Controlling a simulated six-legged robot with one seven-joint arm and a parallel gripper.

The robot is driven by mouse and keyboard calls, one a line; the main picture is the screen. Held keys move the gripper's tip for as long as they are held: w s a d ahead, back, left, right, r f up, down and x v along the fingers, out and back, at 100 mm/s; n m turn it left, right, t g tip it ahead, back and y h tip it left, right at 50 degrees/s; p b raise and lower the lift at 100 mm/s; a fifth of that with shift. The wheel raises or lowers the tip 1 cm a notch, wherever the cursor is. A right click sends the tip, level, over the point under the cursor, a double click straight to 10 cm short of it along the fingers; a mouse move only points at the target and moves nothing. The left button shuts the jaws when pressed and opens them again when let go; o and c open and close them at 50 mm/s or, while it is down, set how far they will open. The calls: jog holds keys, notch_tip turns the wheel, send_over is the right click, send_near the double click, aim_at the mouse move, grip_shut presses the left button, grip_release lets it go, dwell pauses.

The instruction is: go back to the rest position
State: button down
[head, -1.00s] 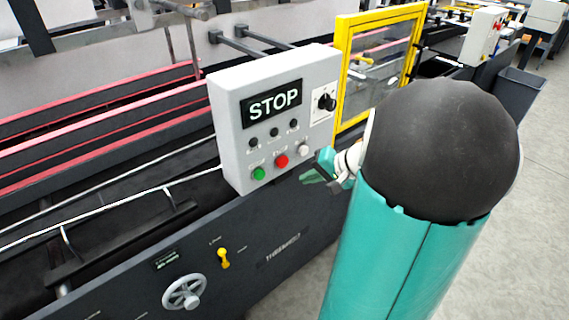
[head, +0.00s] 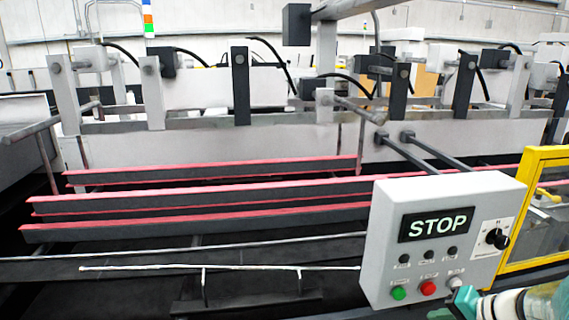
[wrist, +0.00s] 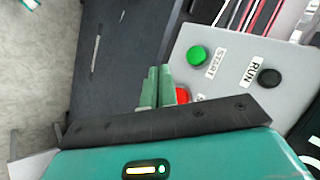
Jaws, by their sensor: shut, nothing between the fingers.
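My gripper (wrist: 157,88) shows in the wrist view with its two green fingers together and nothing between them. It overlaps the edge of the grey control box and partly hides the red button (wrist: 182,95); I cannot tell whether it touches. The green START button (wrist: 197,56) is clear of the fingers. In the head view only a teal bit of my gripper (head: 464,302) shows at the bottom right, by the white button (head: 455,282). The rest of my arm is mostly cut off by the frame.
The control box (head: 378,250) has a lit STOP display (head: 436,225) and a black rotary knob (head: 497,239). A yellow-framed guard (head: 530,205) stands at its right. Red-edged rails (head: 200,215) run across the machine. Open grey floor (wrist: 35,80) shows in the wrist view's left.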

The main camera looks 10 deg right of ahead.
jog(key=s+a+r+n+h, duration=0.1)
jog(key=s+a+r+n, duration=0.2)
jog(key=a, duration=0.5)
jog(key=s+a+r+n+g+h, duration=0.1)
jog(key=s+a+r+n, duration=0.2)
jog(key=a, duration=0.4)
jog(key=s+a+r+n+g+h, duration=0.1)
jog(key=s+a+r+n+h, duration=0.1)
jog(key=a, duration=0.6)
jog(key=shift+s+a+r+n, duration=0.3)
jog(key=shift+s+r+n, duration=0.15)
jog(key=shift+s+n, duration=0.2)
jog(key=c, duration=2.1)
grip_release()
jog(key=shift+w, duration=0.1)
